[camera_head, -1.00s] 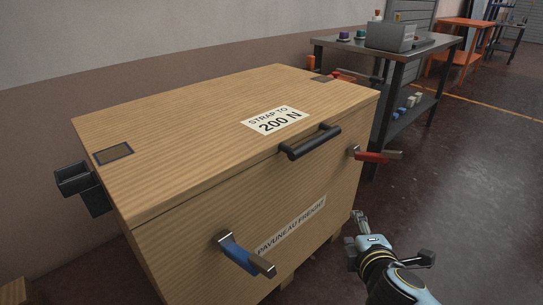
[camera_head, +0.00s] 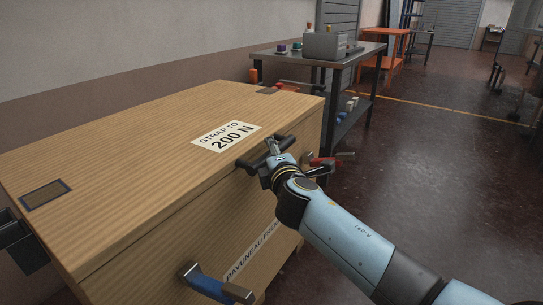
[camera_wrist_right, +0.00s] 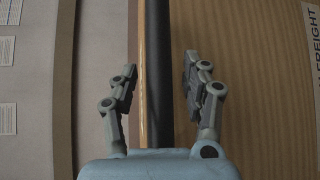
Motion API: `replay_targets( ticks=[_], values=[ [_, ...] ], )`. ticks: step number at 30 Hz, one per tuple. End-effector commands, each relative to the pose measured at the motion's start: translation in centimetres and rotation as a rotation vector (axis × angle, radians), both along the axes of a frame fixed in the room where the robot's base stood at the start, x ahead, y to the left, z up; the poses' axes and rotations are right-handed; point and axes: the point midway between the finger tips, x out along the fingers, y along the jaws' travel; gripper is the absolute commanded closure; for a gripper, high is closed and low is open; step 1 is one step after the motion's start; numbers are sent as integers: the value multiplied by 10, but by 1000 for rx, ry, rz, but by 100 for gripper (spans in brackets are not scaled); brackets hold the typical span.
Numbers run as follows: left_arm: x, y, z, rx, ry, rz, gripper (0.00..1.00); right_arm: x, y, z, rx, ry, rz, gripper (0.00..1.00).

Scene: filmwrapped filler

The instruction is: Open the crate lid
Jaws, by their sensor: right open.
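The wooden crate (camera_head: 150,225) stands with its lid (camera_head: 110,140) lying flat and shut on top. A black bar handle (camera_head: 248,164) sits at the lid's front edge; it also shows as a dark bar in the right wrist view (camera_wrist_right: 159,70). My right gripper (camera_head: 270,146) is at the handle in the head view. In the right wrist view its two fingers (camera_wrist_right: 158,82) are apart, one on each side of the bar, with gaps visible. A blue-handled latch (camera_head: 212,285) and a red-handled latch (camera_head: 325,161) are on the crate's front. My left gripper is not in view.
A metal workbench (camera_head: 345,62) with a grey box (camera_head: 325,45) stands behind the crate's right end. A black bracket (camera_head: 22,245) sticks out at the crate's left side. The floor (camera_head: 430,170) to the right is clear.

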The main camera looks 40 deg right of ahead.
Motion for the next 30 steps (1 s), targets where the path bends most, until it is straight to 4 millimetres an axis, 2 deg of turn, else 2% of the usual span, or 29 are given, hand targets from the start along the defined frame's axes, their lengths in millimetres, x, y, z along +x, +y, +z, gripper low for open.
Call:
replay_targets(
  ticks=[4, 10, 21, 30],
  values=[
    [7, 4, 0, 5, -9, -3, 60, 4, -2, -1, 0, 0, 0, 52],
    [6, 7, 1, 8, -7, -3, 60, 4, -2, -1, 0, 0, 0, 54],
    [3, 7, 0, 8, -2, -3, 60, 4, -2, 0, -1, 0, 0, 100],
    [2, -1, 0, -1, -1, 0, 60, 4, -2, 0, -1, 0, 0, 100]
  ],
)
